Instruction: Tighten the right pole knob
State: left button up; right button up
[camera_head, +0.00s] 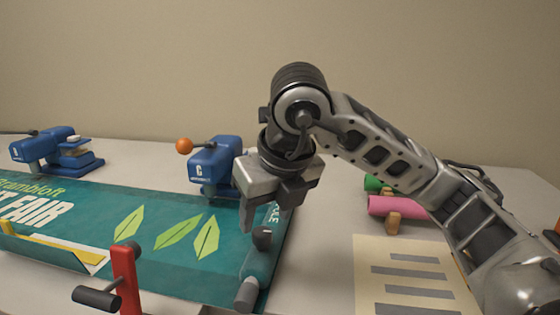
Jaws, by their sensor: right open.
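The dark pole knob (262,238) sits near the upper end of a teal, grey-ended pole (258,268) at the right edge of the green banner. My right gripper (265,214) points down just above this knob, with its two fingers apart and nothing seen between them. From this angle I cannot tell whether a finger touches the knob. The gripper body hides part of the banner's right edge behind it. My left gripper is not in view.
The green banner (160,262) covers the left of the table. Blue machines (215,165) (45,148) stand behind it, one with an orange ball knob (184,146). A red post with a dark handle (126,280) stands in front. Pink (400,206) and green (372,184) rolls and a striped sheet (412,258) lie right.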

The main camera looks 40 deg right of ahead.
pick_arm(q)
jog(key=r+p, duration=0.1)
jog(key=p, duration=0.2)
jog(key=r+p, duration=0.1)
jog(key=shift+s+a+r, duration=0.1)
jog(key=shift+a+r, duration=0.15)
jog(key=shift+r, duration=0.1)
pick_arm(e)
jog(key=v, duration=1.2)
